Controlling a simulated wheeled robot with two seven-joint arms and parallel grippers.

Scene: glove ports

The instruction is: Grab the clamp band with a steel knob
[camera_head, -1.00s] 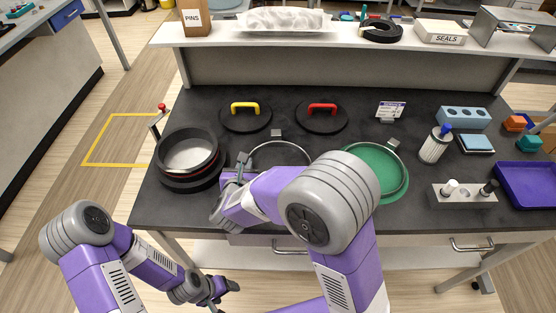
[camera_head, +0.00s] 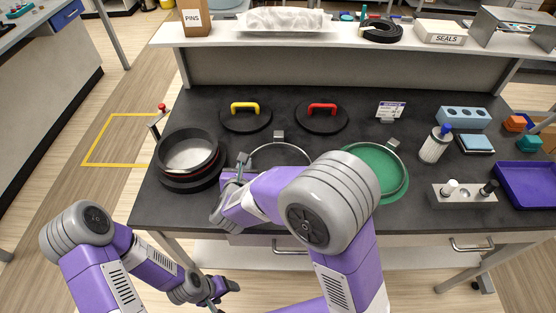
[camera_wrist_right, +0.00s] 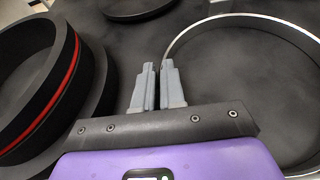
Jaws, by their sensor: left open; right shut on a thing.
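A thin metal clamp band (camera_head: 283,144) lies as a ring on the dark bench, with a small grey block (camera_head: 279,134) at its far side. It also shows in the right wrist view (camera_wrist_right: 205,24). My right gripper (camera_head: 243,160) is shut on the left side of this band; its fingers (camera_wrist_right: 157,68) are close together there. My arm hides the band's near right part. A second band (camera_head: 405,165) circles a green disc, with a grey block (camera_head: 393,143) at its far side. I cannot make out the knob material. My left gripper (camera_head: 228,288) is open and empty, low in front of the bench.
A black round port with a red ring (camera_head: 188,155) stands left of the held band. Lids with yellow (camera_head: 245,106) and red (camera_head: 322,107) handles lie behind. A white bottle (camera_head: 434,147), a holder (camera_head: 462,196) and a purple tray (camera_head: 528,185) are at right.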

